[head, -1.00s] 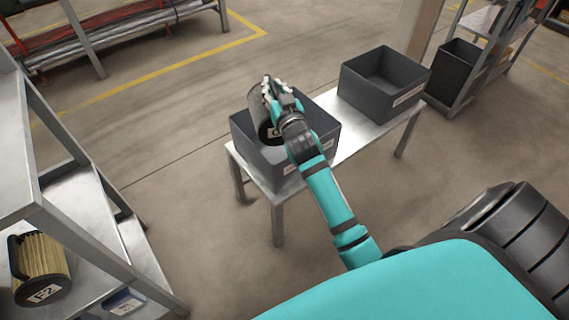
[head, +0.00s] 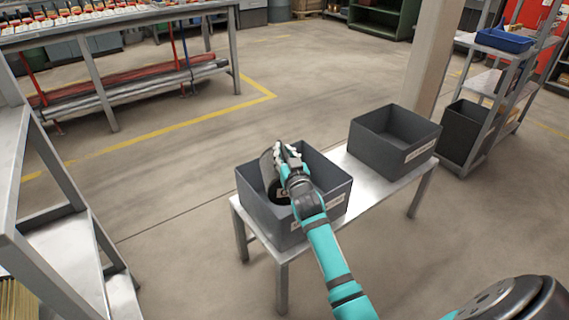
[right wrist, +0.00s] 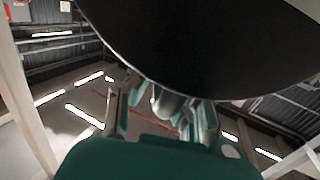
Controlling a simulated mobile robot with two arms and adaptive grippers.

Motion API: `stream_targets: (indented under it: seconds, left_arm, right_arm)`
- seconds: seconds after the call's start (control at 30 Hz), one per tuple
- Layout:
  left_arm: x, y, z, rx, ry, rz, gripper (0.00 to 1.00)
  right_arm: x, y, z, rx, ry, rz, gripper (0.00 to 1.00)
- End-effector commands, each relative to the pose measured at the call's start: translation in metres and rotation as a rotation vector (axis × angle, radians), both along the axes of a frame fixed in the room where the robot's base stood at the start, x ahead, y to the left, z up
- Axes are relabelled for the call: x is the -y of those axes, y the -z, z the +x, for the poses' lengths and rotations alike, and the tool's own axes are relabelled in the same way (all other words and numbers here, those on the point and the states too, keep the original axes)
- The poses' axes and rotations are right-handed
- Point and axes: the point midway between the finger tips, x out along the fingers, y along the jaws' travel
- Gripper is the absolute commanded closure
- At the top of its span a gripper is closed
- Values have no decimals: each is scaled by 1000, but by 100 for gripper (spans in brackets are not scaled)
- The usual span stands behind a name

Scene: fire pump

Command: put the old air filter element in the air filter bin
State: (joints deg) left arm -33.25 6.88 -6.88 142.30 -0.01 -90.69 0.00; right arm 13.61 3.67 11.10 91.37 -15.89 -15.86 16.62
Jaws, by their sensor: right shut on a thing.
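The old air filter element (head: 267,168), a grey cylinder with a black end cap and a partly covered white label, is in my right gripper (head: 287,160). The gripper is shut on it. The element is tilted and its lower part is inside the left grey bin (head: 265,222) on the bench; its top stands a little above the rim. I cannot tell whether it touches the bin floor. The bin's front label is partly covered by my arm and cannot be read. In the right wrist view the element (right wrist: 210,45) is a large dark round shape above the gripper (right wrist: 165,105). My left gripper is not in view.
A second grey bin (head: 393,145), empty, stands at the right on the same metal bench (head: 355,190). A black container (head: 463,132) stands by a shelf rack at the right. A metal shelf (head: 70,250) is close at the left. The floor behind the bench is clear.

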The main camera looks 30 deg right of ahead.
Motion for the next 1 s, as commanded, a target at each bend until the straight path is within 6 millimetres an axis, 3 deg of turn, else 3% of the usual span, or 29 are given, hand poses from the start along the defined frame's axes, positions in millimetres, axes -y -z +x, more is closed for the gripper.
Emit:
stream_targets:
  seconds: [0.13, 0.9, 0.93, 1.0]
  left_arm:
    - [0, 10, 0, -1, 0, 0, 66]
    - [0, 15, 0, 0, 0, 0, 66]
    - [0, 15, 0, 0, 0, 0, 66]
    - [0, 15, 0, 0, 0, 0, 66]
  right_arm:
    - [0, 23, 0, 2, 0, 0, 100]
    - [0, 34, 0, 3, 0, 0, 100]
    - [0, 36, 0, -1, 0, 1, 82]
    - [0, 36, 0, 0, 0, 1, 73]
